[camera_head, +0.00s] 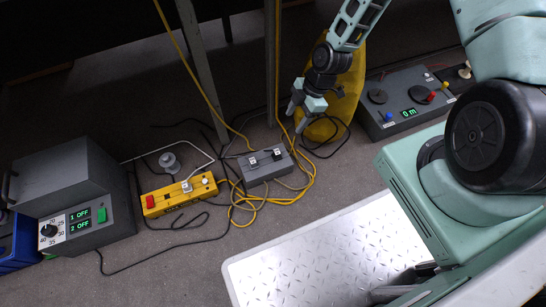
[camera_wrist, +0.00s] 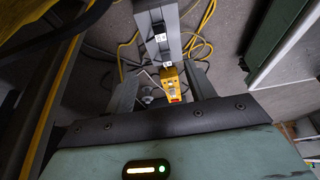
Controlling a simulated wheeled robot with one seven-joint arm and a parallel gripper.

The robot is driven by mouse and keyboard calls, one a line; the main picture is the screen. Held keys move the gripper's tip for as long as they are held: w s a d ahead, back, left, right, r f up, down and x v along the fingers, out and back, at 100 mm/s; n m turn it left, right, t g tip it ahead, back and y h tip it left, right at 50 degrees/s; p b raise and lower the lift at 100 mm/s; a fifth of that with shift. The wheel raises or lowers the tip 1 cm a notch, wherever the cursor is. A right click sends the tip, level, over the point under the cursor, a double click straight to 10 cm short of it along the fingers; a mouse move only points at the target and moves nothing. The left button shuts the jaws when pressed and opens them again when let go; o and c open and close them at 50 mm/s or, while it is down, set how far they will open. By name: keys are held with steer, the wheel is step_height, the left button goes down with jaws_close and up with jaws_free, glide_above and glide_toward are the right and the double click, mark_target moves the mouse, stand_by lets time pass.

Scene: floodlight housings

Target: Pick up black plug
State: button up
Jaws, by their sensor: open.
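A grey socket box (camera_head: 262,172) lies on the floor in the middle of the head view. A small black plug (camera_head: 277,154) sits on its top near the right end, and another dark and white piece (camera_head: 253,160) is to its left. My gripper (camera_head: 297,117) is open and empty, above and to the right of the box, apart from the plug. In the wrist view the box (camera_wrist: 146,22) shows beyond the fingers, with a dark piece on it (camera_wrist: 158,30); I cannot tell for sure that it is the same plug.
A yellow power strip (camera_head: 180,196) lies left of the grey box; yellow and black cables loop around both. Metal posts (camera_head: 272,60) stand behind. A grey control panel (camera_head: 400,100) and yellow bag (camera_head: 350,85) are at right, a grey display unit (camera_head: 80,215) at left.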

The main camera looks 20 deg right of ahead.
mark_target(278, 151)
steer(key=b+x, duration=0.6)
steer(key=x, duration=0.6)
steer(key=shift+f+b, duration=0.4)
steer(key=shift+f, duration=0.05)
steer(key=b+x, duration=0.4)
steer(key=x, duration=0.1)
steer(key=shift+s+f, duration=0.1)
steer(key=shift+s, duration=0.05)
steer(key=c, duration=1.1)
